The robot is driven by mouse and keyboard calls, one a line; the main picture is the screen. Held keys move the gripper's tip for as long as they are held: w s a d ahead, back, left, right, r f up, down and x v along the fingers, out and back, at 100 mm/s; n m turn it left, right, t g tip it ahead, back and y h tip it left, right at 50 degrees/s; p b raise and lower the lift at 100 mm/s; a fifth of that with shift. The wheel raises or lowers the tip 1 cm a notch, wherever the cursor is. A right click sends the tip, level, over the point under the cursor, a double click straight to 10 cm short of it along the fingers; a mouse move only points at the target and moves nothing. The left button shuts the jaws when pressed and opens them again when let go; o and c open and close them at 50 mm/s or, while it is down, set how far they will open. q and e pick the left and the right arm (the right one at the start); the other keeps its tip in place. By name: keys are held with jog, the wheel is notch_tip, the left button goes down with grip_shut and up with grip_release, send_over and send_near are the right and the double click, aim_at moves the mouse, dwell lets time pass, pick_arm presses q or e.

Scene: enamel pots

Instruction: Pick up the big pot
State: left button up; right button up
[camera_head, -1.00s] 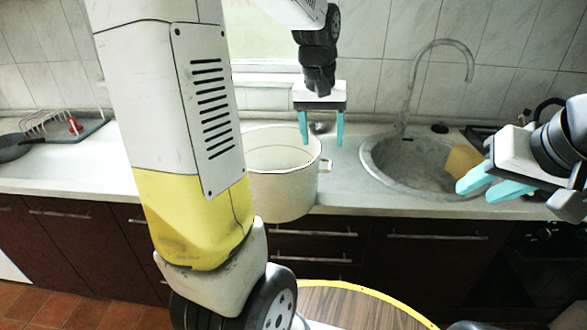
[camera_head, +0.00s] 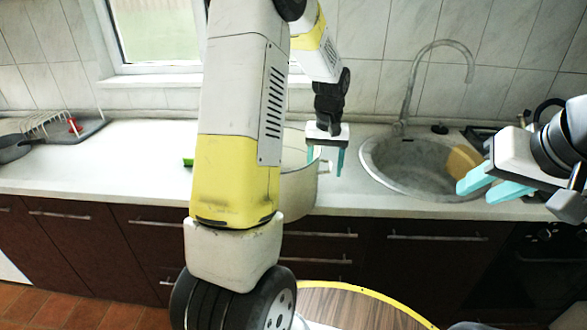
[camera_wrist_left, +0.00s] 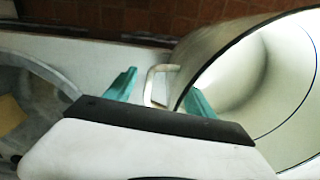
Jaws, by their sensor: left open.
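The big pot (camera_head: 300,192) is a cream enamel pot standing on the counter, partly hidden behind my left arm in the head view. In the left wrist view its open mouth and pale inside (camera_wrist_left: 275,85) fill the right side. Its side handle (camera_wrist_left: 153,88) points toward the sink. My left gripper (camera_head: 326,160) is open at the pot's right side. In the left wrist view its fingers (camera_wrist_left: 160,95) lie on either side of the handle, one overlapping the pot's rim; contact cannot be told. My right gripper (camera_head: 492,184) is open and empty over the sink's right side.
The round grey sink (camera_head: 385,180) with a tall faucet (camera_head: 408,90) is right of the pot, with a yellow item (camera_head: 463,160) in it. A small green object (camera_head: 188,162) shows behind my left arm. The counter (camera_head: 110,165) left of it is mostly clear.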

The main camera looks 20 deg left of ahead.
pick_arm(q)
jog(key=shift+f, duration=0.25)
grip_shut()
jog(key=shift+r, duration=0.1)
dwell(0.3)
